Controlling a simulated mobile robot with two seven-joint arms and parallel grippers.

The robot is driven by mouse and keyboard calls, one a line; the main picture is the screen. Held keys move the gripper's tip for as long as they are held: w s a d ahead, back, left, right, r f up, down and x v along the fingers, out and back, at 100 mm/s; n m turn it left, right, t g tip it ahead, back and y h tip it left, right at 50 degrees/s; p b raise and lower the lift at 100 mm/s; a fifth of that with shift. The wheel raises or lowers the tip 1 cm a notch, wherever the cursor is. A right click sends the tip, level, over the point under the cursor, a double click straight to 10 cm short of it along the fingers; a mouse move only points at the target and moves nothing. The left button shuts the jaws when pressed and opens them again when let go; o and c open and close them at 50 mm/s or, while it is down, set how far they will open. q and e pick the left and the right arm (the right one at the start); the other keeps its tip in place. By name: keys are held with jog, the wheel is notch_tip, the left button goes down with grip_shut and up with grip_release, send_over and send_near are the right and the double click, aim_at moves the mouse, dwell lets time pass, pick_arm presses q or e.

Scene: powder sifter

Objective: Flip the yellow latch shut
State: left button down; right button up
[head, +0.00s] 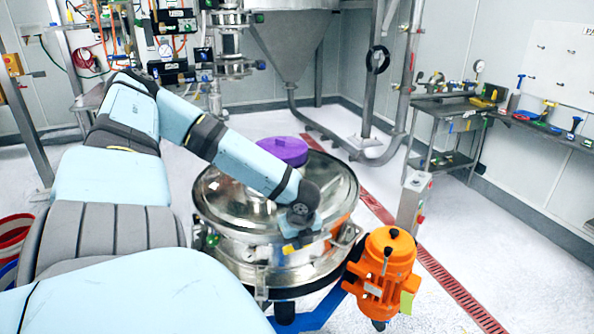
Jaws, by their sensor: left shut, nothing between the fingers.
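The powder sifter (225,226) is a round steel drum with a shiny domed lid and a purple cap (284,151). A small yellow piece, apparently the yellow latch (288,249), shows at the front rim, just below the end of my left arm. Most of it is hidden, and I cannot tell its angle. My left gripper (304,238) is shut and empty, pointing down at the front rim beside the yellow piece. I cannot tell whether they touch. My right gripper is not in view.
An orange motor (385,275) sits on the sifter's right front side, close to my left gripper. A grey control post (412,204) stands behind it. A steel hopper (292,42) and pipes stand behind. A tool bench (445,105) is at the right wall.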

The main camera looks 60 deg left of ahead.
pick_arm(q)
jog(key=shift+s+a+f, duration=0.1)
jog(key=shift+a, duration=0.1)
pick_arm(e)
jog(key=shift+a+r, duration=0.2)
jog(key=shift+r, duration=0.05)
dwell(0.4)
